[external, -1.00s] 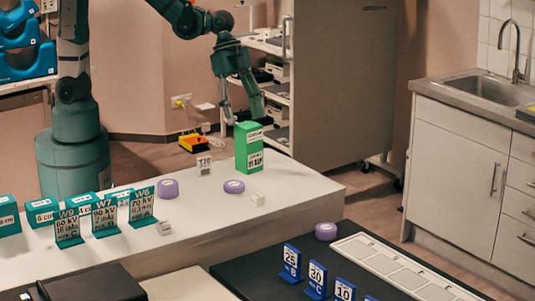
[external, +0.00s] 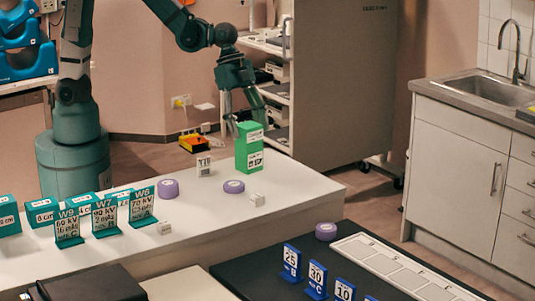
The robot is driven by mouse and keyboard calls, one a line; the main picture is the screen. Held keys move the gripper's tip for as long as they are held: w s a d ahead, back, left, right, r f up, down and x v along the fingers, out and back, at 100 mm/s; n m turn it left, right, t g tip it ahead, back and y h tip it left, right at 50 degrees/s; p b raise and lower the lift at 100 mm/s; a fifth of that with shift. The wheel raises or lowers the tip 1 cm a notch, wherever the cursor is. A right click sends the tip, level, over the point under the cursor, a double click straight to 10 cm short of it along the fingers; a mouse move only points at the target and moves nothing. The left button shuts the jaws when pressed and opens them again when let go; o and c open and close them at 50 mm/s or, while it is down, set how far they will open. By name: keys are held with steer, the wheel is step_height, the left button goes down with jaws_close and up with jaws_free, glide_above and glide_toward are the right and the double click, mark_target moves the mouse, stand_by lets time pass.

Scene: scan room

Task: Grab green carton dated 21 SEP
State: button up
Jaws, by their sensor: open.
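The green carton (external: 246,151) stands upright near the far edge of the white table (external: 290,198). It bears white labels on its front; their print is too blurred to read surely in this frame. My gripper (external: 248,128) is open at the carton's top, with one finger to its left and the other at its right or behind it. I cannot tell whether either finger touches the carton. Part of the gripper's reach is hidden by the carton.
Beside the carton are a small white tag (external: 204,166), a purple roll (external: 233,187) and a small white block (external: 257,199). Another purple roll (external: 168,189) and teal signs (external: 104,215) stand further left. A dark counter with blue number stands (external: 317,279) lies in front.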

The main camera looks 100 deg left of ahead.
steer(key=shift+w+d+f, duration=0.15)
steer(key=shift+w+f, duration=0.05)
steer(key=shift+f, duration=0.3)
steer(key=c, duration=1.4)
steer(key=shift+r, duration=0.15)
steer(key=shift+r+p, duration=0.5)
steer(key=shift+r, duration=4.35)
